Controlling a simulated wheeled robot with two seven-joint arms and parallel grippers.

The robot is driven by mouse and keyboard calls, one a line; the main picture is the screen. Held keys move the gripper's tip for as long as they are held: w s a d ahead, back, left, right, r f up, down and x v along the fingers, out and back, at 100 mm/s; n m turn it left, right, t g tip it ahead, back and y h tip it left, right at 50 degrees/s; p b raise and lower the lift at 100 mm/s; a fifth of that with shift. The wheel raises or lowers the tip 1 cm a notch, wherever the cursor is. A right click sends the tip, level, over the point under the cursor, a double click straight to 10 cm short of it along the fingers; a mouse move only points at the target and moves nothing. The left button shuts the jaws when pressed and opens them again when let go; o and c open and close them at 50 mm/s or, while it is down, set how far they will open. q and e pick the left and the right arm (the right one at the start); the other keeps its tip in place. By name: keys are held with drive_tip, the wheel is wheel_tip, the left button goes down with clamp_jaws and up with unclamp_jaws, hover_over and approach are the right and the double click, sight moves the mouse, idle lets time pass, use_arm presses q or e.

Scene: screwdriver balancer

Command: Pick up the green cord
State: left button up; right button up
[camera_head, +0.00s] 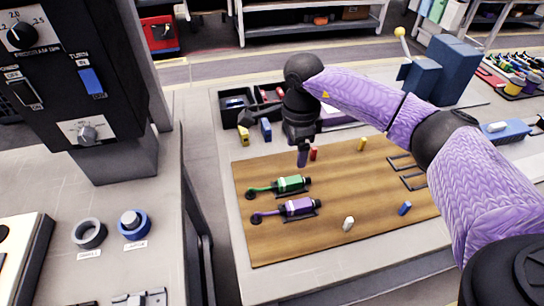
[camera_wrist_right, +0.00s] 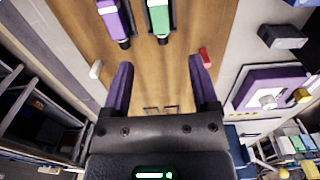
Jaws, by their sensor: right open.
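A green screwdriver tool (camera_head: 291,184) lies on the wooden board, with a short green cord (camera_head: 263,189) running from its left end to a dark round end piece. A purple tool (camera_head: 300,206) with a purple cord (camera_head: 270,213) lies just in front of it. My right gripper (camera_head: 302,157) is above the board, behind and slightly right of the green tool. In the right wrist view the gripper (camera_wrist_right: 161,80) is open and empty. The green tool (camera_wrist_right: 159,18) and purple tool (camera_wrist_right: 115,20) show beyond its fingers; the cord is out of that view. My left gripper is not in view.
The wooden board (camera_head: 266,242) carries a red block (camera_head: 313,154), a yellow block (camera_head: 362,144), a white block (camera_head: 348,223) and a blue block (camera_head: 405,208). A dark bin (camera_head: 233,105) stands at the back left. A control machine (camera_head: 90,80) stands left.

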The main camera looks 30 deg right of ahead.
drive_tip(key=b, duration=0.2)
hover_over(292, 180)
drive_tip(key=f, duration=0.4)
drive_tip(key=shift+d+f, duration=0.2)
drive_tip(key=f, duration=0.2)
drive_tip(key=f+b, duration=0.1)
drive_tip(key=f, duration=0.2)
drive_tip(key=shift+a+f, duration=0.2)
drive_tip(key=shift+f, duration=0.05)
drive_tip(key=shift+r, duration=0.1)
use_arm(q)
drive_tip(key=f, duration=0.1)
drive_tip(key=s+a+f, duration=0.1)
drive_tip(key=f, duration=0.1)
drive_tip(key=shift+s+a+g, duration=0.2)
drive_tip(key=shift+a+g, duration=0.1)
use_arm(e)
clamp_jaws()
